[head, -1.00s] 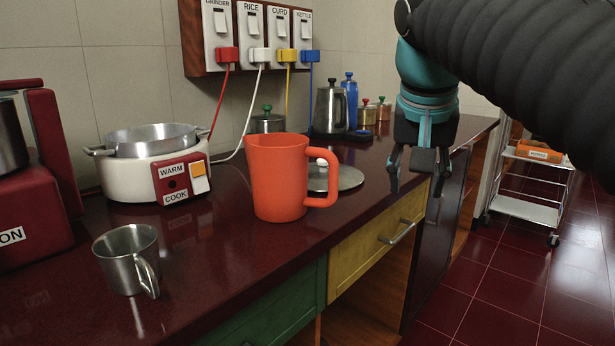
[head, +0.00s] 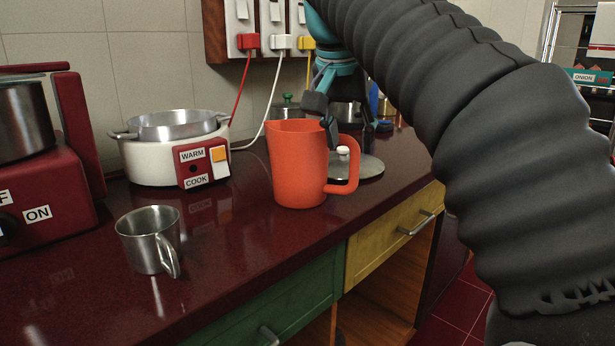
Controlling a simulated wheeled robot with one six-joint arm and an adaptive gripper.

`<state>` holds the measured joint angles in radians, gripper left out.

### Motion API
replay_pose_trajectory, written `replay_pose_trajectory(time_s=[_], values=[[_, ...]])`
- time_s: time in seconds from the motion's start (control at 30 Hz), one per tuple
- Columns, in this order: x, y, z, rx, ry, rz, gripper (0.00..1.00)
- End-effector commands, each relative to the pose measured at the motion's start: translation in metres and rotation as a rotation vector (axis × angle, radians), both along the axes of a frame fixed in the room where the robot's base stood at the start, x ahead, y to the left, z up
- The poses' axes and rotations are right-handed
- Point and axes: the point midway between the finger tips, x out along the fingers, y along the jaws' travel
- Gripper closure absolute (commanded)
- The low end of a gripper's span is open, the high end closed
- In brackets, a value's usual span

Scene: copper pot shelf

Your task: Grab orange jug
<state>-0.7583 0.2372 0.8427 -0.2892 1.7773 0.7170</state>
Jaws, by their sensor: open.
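The orange jug (head: 297,170) stands upright on the dark red counter, with its handle on its right side. My gripper (head: 348,128) is open at the jug's upper right, by the top of the handle. One finger overlaps the right end of the jug's rim in the picture. The other finger shows to the right of the handle's top, partly behind it. I cannot tell whether either finger touches the jug. My arm covers the area above and to the right.
A steel mug (head: 147,245) stands at the front left of the counter (head: 225,265). A white cooker (head: 150,165) with a steel pot is behind it. A metal lid (head: 366,168) with a white knob lies right behind the jug's handle. Plug cords hang at the back wall.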

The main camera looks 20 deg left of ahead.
Motion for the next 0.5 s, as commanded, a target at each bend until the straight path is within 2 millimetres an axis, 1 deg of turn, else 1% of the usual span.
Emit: replay_pose_trajectory(time_s=[0.03, 0.1, 0.27, 0.33, 0.5], values=[[0.003, -0.001, -0.009, 0.000, 0.001, -0.001, 0.52], [0.006, -0.001, -0.015, -0.001, 0.000, -0.001, 0.52], [0.009, -0.001, -0.022, 0.000, 0.000, 0.000, 0.52], [0.011, -0.001, -0.028, 0.000, 0.000, 0.000, 0.52], [0.020, -0.002, -0.051, -0.001, 0.001, 0.000, 0.52]])
